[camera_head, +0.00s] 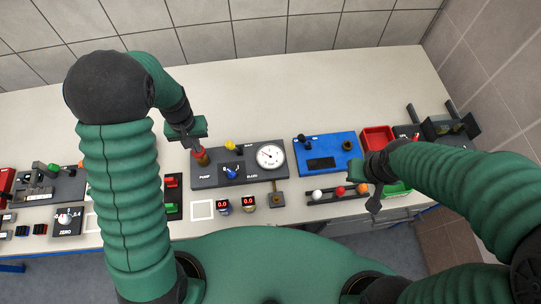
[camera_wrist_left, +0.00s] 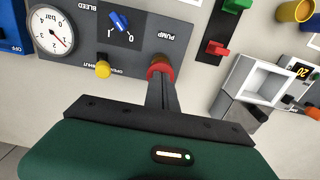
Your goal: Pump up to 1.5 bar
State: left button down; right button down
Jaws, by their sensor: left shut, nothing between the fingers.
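The dark pump panel (camera_head: 220,180) sits mid-table in the head view. Its red-topped PUMP button (camera_head: 200,154) also shows in the left wrist view (camera_wrist_left: 160,66). My left gripper (camera_head: 199,146) is shut and empty, its fingertips at the button; I cannot tell whether they touch it. A blue switch (camera_head: 232,171) and a yellow OPEN/SHUT knob (camera_head: 230,146) are on the panel. My right gripper (camera_head: 375,203) hangs near the coloured balls.
A blue unit (camera_head: 325,144) and red bin (camera_head: 378,136) stand to the right. Two counters (camera_head: 222,206) reading 0.0 and a ball rack (camera_head: 325,197) are in front. A red and green switch panel (camera_head: 172,208) is at left. The table's back is clear.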

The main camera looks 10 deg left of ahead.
pick_arm(q)
jog(key=shift+f, duration=0.35)
jog(key=shift+r, duration=0.4)
dwell(0.5)
notch_tip(320, 180, up, 6)
jog(key=p, duration=0.6)
jog(key=shift+r, duration=0.1)
jog(key=shift+f, duration=0.2)
jog(key=s+d+f+m+t+b, duration=0.2)
jog(key=s+d+f+b, duration=0.2)
jog(key=b, duration=0.9)
jog(key=shift+s+d+m+t, duration=0.3)
jog(key=shift+s+d, duration=1.4)
jog(key=shift+s, duration=0.95)
